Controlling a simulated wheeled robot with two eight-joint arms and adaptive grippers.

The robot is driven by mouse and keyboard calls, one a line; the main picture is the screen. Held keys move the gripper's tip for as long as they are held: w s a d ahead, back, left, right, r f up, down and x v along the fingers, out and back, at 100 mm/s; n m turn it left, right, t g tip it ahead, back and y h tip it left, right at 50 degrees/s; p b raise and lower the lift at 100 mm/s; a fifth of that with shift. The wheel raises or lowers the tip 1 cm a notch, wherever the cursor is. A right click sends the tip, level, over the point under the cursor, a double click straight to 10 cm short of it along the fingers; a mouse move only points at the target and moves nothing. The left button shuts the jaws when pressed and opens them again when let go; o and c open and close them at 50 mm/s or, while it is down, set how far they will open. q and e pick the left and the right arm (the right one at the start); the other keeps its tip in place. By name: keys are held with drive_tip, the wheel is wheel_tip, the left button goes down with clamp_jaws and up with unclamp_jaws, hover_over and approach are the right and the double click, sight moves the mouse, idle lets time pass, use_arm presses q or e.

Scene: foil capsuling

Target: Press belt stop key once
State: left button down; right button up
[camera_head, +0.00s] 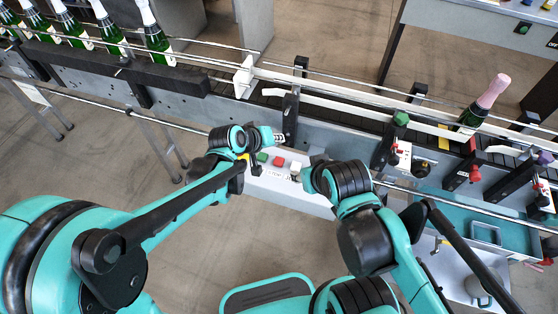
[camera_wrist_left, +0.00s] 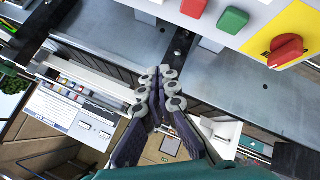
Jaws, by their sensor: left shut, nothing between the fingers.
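A light control box (camera_head: 285,195) on the front of the conveyor carries a green key (camera_head: 262,157), a red key (camera_head: 279,162) and a white key (camera_head: 295,167). Their labels are too small to read. In the left wrist view the red key (camera_wrist_left: 193,7) and green key (camera_wrist_left: 232,19) show at the top, beside a red knob (camera_wrist_left: 286,50) on a yellow plate. My left gripper (camera_head: 278,138) is by the box near the green key; its fingertips (camera_wrist_left: 160,88) are together, empty and apart from the keys. My right arm reaches to the box's right end; its fingers cannot be made out.
Green bottles (camera_head: 108,34) with white tops stand on the belt at upper left. A bottle with a pink foil cap (camera_head: 488,95) stands at right. Guide rails and black brackets (camera_head: 290,118) rise close to my left gripper. The floor in front is clear.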

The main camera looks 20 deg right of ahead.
sight(277, 162)
use_arm(q)
drive_tip(key=shift+f+b, duration=3.25)
drive_tip(key=shift+f, duration=0.95)
drive_tip(key=shift+f, duration=0.1)
drive_tip(key=shift+f+b, duration=0.35)
drive_tip(key=shift+b, duration=0.05)
drive_tip(key=shift+f+b, duration=0.5)
drive_tip(key=shift+r+p, duration=0.8)
drive_tip(key=shift+r, duration=0.2)
wheel_tip(277, 162, up, 5)
drive_tip(key=p, duration=0.4)
